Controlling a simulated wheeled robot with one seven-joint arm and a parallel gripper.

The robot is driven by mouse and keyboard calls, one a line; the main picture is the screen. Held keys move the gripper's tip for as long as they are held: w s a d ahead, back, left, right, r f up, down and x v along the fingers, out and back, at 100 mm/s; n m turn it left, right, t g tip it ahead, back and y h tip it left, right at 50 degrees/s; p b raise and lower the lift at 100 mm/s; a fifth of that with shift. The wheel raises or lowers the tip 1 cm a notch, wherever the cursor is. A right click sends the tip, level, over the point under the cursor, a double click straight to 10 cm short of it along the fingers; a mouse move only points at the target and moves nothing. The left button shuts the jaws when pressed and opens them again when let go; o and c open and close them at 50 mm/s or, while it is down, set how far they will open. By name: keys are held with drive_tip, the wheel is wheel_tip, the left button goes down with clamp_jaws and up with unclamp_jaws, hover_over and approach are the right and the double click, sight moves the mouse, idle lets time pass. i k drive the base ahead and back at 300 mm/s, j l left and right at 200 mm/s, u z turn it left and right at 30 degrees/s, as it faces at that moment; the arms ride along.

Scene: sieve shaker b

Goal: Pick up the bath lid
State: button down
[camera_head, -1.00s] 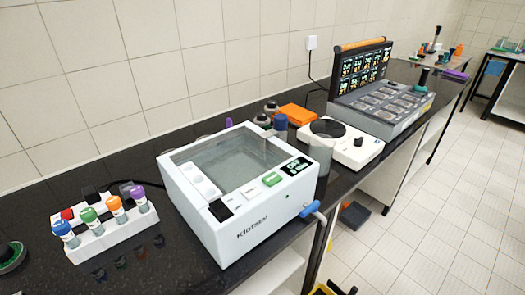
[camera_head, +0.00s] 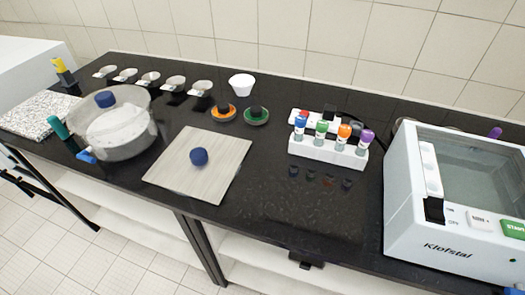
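A flat, square, pale grey-beige plate (camera_head: 228,172) with a round blue knob (camera_head: 199,157) in its middle lies on the black worktop, left of centre; it looks like the bath lid. A white box-shaped unit marked Klofstal (camera_head: 440,234), with a rectangular glassy top and START button, stands at the right edge and is partly cut off; it looks like the bath. My gripper is not in view.
Left of the plate stands a clear round vessel (camera_head: 122,137) with blue fittings. Behind are small cups, a white bowl (camera_head: 241,84) and orange and green knobbed discs. A white rack (camera_head: 327,151) holds colour-capped bottles. The worktop (camera_head: 270,215) right of the plate is mostly clear.

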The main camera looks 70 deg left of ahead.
sight(199, 164)
drive_tip(key=j+u, duration=0.15)
drive_tip(key=u, duration=2.6)
drive_tip(key=z, duration=1.75)
drive_tip(key=j+u, duration=0.3)
drive_tip(key=u, duration=0.2)
drive_tip(key=i+j+u, duration=0.1)
drive_tip(key=j+u, duration=0.15)
drive_tip(key=u, duration=0.25)
drive_tip(key=i+j+u, duration=0.1)
drive_tip(key=u, duration=0.4)
drive_tip(key=i+j, duration=0.05)
drive_tip(key=j, duration=0.05)
